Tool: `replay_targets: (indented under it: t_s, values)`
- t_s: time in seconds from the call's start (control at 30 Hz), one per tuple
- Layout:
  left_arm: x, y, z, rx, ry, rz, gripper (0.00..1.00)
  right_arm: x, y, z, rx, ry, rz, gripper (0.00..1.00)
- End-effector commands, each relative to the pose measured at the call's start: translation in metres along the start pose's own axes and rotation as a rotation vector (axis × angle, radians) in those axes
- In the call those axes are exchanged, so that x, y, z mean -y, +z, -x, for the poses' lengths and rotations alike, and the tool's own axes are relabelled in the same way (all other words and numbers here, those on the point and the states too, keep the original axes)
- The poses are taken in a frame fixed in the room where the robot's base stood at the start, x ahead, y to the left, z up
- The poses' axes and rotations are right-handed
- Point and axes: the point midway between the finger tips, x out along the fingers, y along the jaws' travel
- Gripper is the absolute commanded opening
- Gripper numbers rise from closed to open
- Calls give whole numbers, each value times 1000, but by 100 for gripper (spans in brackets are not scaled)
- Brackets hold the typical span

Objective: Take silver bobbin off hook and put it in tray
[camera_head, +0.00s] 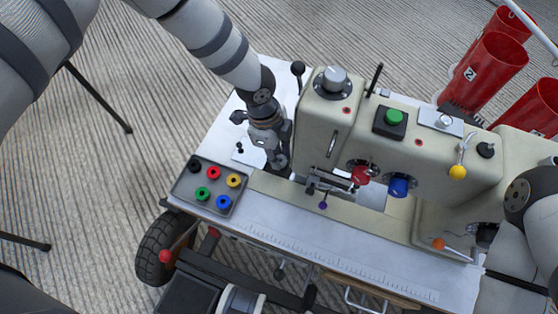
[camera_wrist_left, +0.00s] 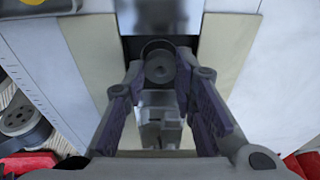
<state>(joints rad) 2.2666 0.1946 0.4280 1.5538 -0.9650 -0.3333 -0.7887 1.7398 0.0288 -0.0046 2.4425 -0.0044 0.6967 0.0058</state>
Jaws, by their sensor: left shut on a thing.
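My left gripper (camera_head: 280,160) is at the left end of the sewing machine, just right of and above the tray. The dark grey tray (camera_head: 179,196) lies on the white table's left end and holds several coloured bobbins. My right gripper is out of view.
The cream sewing machine (camera_head: 317,115) stands right of my left gripper. A red bobbin (camera_head: 361,175) and a blue one (camera_head: 398,186) are on its front. A lever with a yellow knob (camera_head: 457,172) sticks out. Red numbered bins (camera_head: 494,67) stand behind.

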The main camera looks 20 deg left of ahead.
Motion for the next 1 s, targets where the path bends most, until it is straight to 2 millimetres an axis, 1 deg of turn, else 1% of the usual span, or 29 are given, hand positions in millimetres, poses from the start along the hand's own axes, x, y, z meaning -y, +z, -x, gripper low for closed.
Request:
replay_targets:
  t_s: [0.03,0.1,0.33,0.43,0.8,0.87,1.0]
  values:
    - [1,-1,5,0,-2,0,9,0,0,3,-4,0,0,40]
    - [0,-1,7,0,-1,0,9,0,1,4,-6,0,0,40]
    - [0,-1,6,0,1,1,9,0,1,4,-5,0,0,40]
    - [0,-1,8,0,0,1,9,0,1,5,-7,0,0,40]
    - [1,-8,46,0,-4,0,9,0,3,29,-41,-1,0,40]
    - [1,-8,48,0,-3,0,9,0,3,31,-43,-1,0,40]
    - [0,-8,46,0,0,1,9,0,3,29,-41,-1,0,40]
